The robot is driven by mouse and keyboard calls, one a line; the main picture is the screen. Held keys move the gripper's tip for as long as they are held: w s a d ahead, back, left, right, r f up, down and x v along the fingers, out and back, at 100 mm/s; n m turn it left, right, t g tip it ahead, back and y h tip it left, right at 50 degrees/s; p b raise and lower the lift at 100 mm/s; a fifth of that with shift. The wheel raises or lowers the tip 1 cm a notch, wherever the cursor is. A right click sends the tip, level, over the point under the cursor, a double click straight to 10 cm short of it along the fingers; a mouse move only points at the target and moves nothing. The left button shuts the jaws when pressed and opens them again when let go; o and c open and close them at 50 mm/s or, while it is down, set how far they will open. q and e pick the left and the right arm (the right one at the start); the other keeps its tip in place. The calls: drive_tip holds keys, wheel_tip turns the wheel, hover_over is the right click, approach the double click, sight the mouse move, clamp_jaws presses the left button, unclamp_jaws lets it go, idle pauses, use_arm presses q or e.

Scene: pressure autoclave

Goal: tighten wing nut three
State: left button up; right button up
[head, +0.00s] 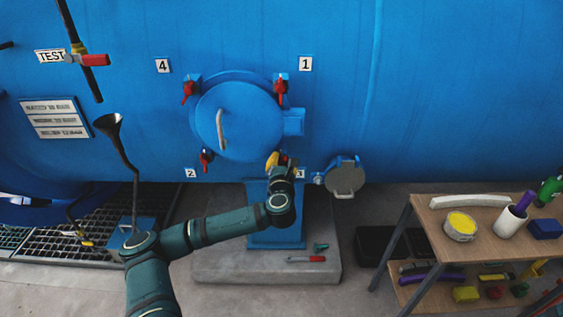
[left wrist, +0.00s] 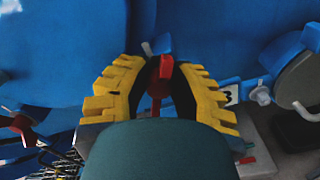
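Wing nut three is red and sits at the lower right of the round blue hatch (head: 238,120), by the partly covered number 3 label (head: 300,173). In the head view my left gripper (head: 279,160) is in front of it and hides most of it. In the left wrist view the red wing nut (left wrist: 160,72) stands between the yellow fingers of my left gripper (left wrist: 160,80). The fingers are spread on both sides of it, with gaps showing; any contact is hard to tell. My right gripper is not in view.
Other red wing nuts sit by label 4 (head: 189,90), label 1 (head: 281,88) and label 2 (head: 206,158). A small round grey port (head: 344,178) is right of the hatch. A wooden table (head: 425,222) with tools stands at the right. A red-handled tool (head: 306,259) lies on the plinth.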

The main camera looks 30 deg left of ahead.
use_arm(q)
clamp_jaws()
